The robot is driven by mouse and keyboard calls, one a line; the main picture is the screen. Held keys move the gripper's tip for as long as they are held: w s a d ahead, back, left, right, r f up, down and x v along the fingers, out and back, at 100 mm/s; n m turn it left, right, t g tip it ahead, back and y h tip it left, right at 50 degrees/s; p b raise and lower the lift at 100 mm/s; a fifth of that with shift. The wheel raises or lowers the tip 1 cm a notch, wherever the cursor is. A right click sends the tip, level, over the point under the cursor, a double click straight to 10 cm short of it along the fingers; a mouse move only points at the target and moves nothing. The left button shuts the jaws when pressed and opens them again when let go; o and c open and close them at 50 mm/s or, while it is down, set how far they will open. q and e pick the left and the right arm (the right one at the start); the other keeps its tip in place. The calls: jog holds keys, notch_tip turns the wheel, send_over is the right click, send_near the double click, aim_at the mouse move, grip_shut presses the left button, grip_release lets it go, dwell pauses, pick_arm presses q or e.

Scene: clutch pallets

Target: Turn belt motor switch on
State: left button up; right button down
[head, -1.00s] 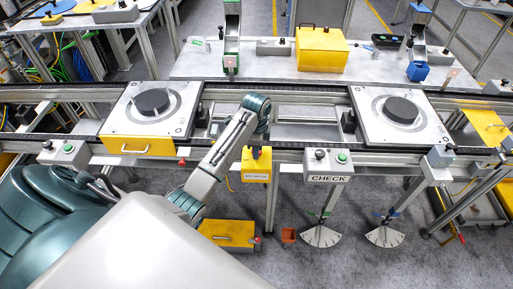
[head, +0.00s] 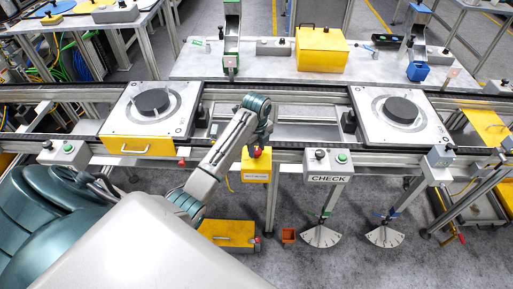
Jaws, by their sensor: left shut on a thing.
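The belt motor switch box (head: 256,177) is a small yellow box with a white label, mounted on the front rail of the conveyor. On its top is a switch knob with red showing (head: 257,153). My left gripper (head: 258,146) points down from the teal wrist onto the top of this box and is shut on the switch knob. The fingers are small and dark here and partly hide the knob, so its exact angle is hard to read. My right gripper is not in view.
A CHECK box (head: 328,167) with a green button stands just right of the switch box. Two square pallets with dark discs, a left one (head: 118,122) and a right one (head: 424,130), sit on the conveyor. A yellow case (head: 227,235) lies on the floor below.

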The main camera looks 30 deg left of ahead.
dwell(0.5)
pick_arm(q)
jog(key=o, duration=1)
